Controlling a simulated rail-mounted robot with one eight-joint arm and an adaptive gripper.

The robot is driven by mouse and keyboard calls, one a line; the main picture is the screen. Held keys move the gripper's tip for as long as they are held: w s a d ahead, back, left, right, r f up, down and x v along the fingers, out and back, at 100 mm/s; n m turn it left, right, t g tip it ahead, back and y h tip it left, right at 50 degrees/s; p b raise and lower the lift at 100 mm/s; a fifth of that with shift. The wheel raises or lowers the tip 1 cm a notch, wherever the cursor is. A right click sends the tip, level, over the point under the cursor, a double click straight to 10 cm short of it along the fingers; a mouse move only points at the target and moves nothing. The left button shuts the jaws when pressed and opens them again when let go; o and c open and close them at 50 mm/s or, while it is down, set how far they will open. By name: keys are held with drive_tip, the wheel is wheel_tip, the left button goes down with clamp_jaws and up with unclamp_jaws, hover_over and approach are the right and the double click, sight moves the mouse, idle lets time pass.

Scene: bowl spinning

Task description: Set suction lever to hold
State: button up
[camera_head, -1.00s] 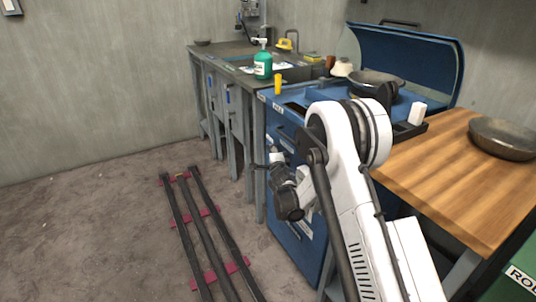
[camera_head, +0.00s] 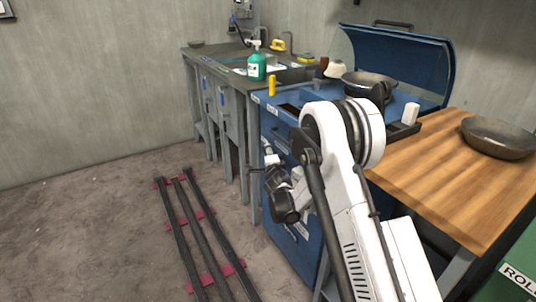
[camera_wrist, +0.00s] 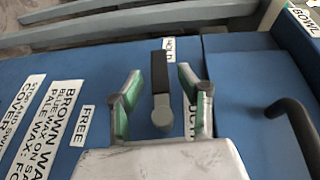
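The suction lever, with a dark handle (camera_wrist: 159,72) and a grey pivot end, is on the blue panel in the wrist view. Its handle points up in the picture toward the HOLD label (camera_wrist: 168,43). A FREE label (camera_wrist: 85,125) is to the left. My gripper (camera_wrist: 158,80) is open, with one green-padded finger on each side of the lever. A gap shows on both sides of the handle. Another label (camera_wrist: 191,122) is partly hidden by the right finger. In the head view, my gripper is at the front of the blue cabinet (camera_head: 303,255), and the lever cannot be made out.
A black curved handle (camera_wrist: 295,125) sticks out at the right in the wrist view. A wooden table (camera_head: 455,180) with a dark bowl (camera_head: 498,137) stands right of the cabinet. Dark rails (camera_head: 195,232) lie on the floor at left. Open floor surrounds them.

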drive_tip(key=s+r, duration=0.1)
drive_tip(key=s, duration=1)
drive_tip(key=shift+s+d+r, duration=0.15)
drive_tip(key=shift+d, duration=0.3)
